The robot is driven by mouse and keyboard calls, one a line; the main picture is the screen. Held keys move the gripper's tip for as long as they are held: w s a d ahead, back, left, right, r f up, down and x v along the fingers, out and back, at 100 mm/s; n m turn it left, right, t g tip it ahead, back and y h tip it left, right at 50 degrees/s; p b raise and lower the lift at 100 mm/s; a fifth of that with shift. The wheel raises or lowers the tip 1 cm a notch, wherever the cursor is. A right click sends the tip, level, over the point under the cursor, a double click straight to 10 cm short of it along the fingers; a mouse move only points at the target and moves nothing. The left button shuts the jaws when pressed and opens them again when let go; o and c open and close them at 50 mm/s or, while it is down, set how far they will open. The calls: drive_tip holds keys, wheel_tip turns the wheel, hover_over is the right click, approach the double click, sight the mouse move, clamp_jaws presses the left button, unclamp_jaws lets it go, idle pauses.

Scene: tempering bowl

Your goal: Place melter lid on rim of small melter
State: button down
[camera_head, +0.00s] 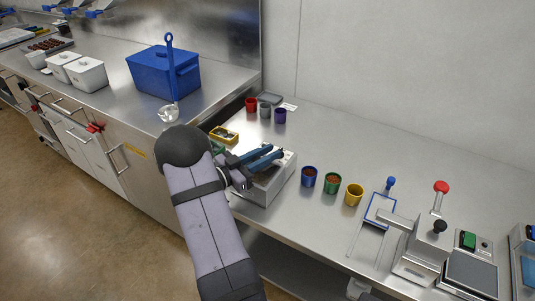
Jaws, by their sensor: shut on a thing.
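The small melter looks to be the pale, boxy metal unit (268,192) on the right-hand steel counter. My gripper (272,154), with blue fingers, is over its top, reaching in from the left. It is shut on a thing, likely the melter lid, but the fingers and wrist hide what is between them. I cannot tell the lid from the unit's pale top, nor whether the lid touches the rim. My arm covers the unit's left side.
Blue (309,177), green (332,183) and yellow (354,195) cups stand right of the melter. More small cups (265,110) stand behind it, and a yellow tray (224,134) lies at its back left. A blue bin (163,75) is on the left counter.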

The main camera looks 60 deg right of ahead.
drive_tip(key=shift+f+b, duration=0.35)
drive_tip(key=shift+f, duration=0.15)
drive_tip(key=c, duration=1.6)
unclamp_jaws()
drive_tip(key=shift+o, duration=0.2)
drive_tip(key=shift+r, duration=0.1)
drive_tip(key=shift+r+p, duration=0.5)
drive_tip(key=shift+r, duration=0.1)
drive_tip(key=b+v, duration=0.2)
drive_tip(key=v, duration=1)
drive_tip(key=shift+f, duration=0.2)
